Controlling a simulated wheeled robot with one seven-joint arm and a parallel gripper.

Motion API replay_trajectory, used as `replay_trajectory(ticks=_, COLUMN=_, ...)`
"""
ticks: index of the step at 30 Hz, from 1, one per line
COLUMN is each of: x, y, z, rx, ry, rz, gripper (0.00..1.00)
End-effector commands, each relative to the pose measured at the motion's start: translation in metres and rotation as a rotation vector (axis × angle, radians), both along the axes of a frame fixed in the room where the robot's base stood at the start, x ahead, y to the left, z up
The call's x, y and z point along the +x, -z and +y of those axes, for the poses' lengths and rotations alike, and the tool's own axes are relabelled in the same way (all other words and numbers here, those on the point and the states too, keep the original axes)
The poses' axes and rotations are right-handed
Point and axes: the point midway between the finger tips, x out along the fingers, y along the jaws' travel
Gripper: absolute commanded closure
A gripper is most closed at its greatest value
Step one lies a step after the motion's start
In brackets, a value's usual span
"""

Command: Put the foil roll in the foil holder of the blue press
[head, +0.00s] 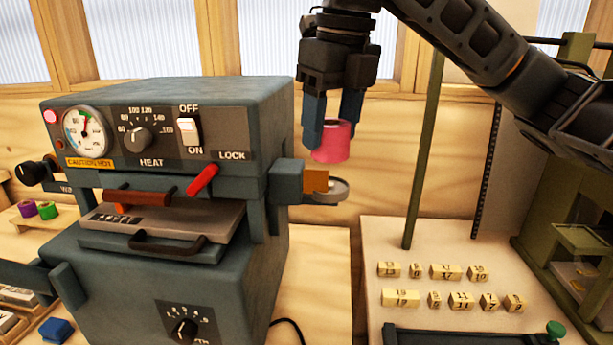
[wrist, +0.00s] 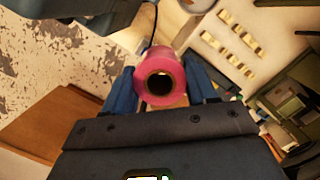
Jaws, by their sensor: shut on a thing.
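A pink foil roll (head: 332,142) is held between the blue fingers of my gripper (head: 334,122), high beside the press. It also shows in the wrist view (wrist: 160,82), its dark hole facing the camera, with a blue finger on each side. The blue press (head: 195,100) stands at the left in the head view. Its foil holder (head: 327,190), a round grey dish with an orange-brown block by it, sticks out from the press's right side. The roll is above the holder and apart from it in the head view.
A purple and a green roll (head: 47,209) stand on a shelf at the far left. Several numbered yellow blocks (head: 445,271) lie on a pale board at the right. A green upright post (head: 424,150) stands right of my gripper, and a green machine (head: 580,200) is at the right edge.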

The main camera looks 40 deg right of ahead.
Motion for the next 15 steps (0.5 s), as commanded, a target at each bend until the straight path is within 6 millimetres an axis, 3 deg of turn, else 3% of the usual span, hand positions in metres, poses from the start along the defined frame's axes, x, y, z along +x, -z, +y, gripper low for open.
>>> replay_trajectory(ticks=5, x=0.013, y=0.013, z=-0.017, rx=0.004, ry=0.006, rz=0.002, gripper=0.77)
replay_trajectory(ticks=15, x=0.056, y=0.053, z=-0.072, rx=0.001, ry=0.006, rz=0.003, gripper=0.77)
